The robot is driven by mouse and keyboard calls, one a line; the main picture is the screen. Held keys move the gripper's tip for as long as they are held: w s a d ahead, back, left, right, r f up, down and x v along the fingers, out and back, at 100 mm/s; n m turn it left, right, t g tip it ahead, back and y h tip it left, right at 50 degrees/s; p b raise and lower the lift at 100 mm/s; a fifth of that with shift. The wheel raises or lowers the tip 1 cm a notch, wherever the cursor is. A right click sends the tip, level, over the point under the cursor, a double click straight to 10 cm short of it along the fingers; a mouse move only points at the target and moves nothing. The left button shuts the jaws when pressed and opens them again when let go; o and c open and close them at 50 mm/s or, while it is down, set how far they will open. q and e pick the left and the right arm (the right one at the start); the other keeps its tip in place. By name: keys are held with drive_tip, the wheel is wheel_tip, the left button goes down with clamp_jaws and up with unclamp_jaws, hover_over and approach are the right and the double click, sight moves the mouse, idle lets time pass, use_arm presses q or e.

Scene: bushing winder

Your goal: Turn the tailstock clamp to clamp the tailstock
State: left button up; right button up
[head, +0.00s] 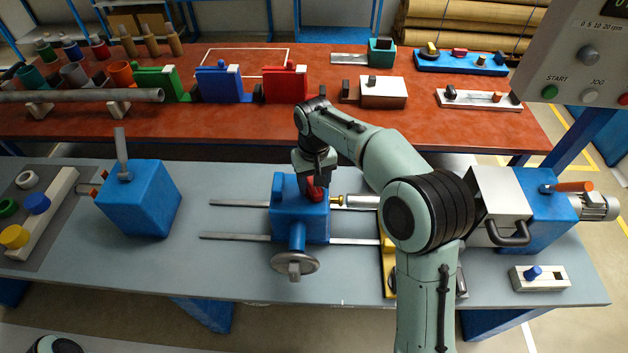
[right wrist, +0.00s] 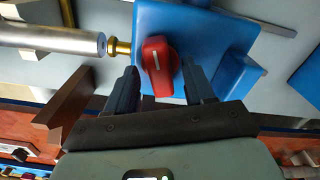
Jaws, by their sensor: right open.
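The blue tailstock (head: 290,222) stands on two rails in the middle of the grey bench, with a handwheel (head: 295,265) at its front. Its clamp is a red knob (head: 314,192) with a white line, also seen on top of the blue block in the right wrist view (right wrist: 158,62). My right gripper (head: 314,180) is over the tailstock. In the right wrist view its two dark fingers (right wrist: 158,80) stand open on either side of the red knob, with small gaps visible. My left gripper is not in view.
A brass tip and metal bar (head: 358,201) lie right of the tailstock. The blue headstock (head: 540,205) stands at the right end, and another blue block (head: 140,198) at the left. A red table (head: 210,120) with coloured parts is behind. The bench front is mostly clear.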

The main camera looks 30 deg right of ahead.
use_arm(q)
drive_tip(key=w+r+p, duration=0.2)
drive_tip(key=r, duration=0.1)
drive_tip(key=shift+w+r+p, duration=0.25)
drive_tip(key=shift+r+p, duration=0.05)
drive_tip(key=shift+p, duration=0.05)
use_arm(e)
wheel_tip(320, 180, up, 13)
drive_tip(key=shift+r, duration=0.2)
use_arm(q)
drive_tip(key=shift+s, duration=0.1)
